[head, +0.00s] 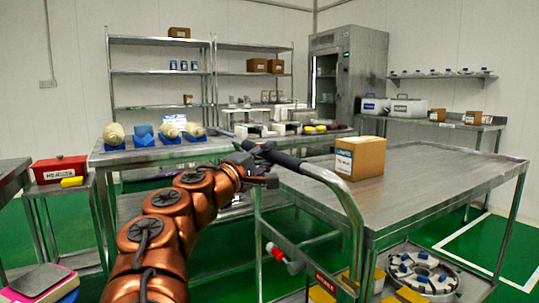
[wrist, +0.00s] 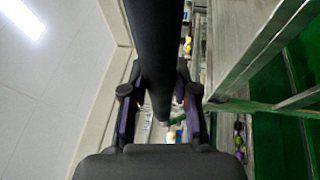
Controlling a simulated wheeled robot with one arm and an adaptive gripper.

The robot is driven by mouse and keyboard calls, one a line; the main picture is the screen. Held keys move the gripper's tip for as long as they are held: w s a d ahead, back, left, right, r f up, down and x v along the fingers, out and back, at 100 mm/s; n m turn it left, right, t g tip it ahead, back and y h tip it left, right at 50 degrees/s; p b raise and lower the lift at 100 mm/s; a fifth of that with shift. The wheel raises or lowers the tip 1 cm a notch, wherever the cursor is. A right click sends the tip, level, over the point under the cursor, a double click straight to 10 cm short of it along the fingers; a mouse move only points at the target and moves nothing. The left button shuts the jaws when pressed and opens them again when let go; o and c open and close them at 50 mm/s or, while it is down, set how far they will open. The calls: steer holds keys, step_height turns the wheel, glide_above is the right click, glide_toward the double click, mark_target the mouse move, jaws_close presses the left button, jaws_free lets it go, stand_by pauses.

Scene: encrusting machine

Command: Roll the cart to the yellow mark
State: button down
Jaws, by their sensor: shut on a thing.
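The metal cart (head: 440,170) stands to the right in the head view, with a flat top and a lower shelf. Its push handle (head: 340,190) is a curved metal bar with a black grip at the left end. My gripper (head: 262,166) is shut on the black grip of this handle. In the wrist view the dark grip (wrist: 155,45) runs between the two fingers of my gripper (wrist: 158,92). A cardboard box (head: 360,157) stands upright on the cart top. I cannot make out a yellow mark on the floor in either view.
A steel workbench (head: 150,156) with several parts stands behind my arm. A side table (head: 455,122) and a tall cabinet (head: 347,65) stand at the back. A white line (head: 462,232) marks the green floor at right, where some floor is clear. A red box (head: 60,168) sits at left.

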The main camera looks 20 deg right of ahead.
steer(key=shift+a+r, duration=0.15)
steer(key=c, duration=1.1)
jaws_free()
steer(key=shift+c, duration=0.2)
steer(key=shift+o, duration=1.4)
steer(key=shift+s, duration=0.1)
steer(key=v, duration=1.2)
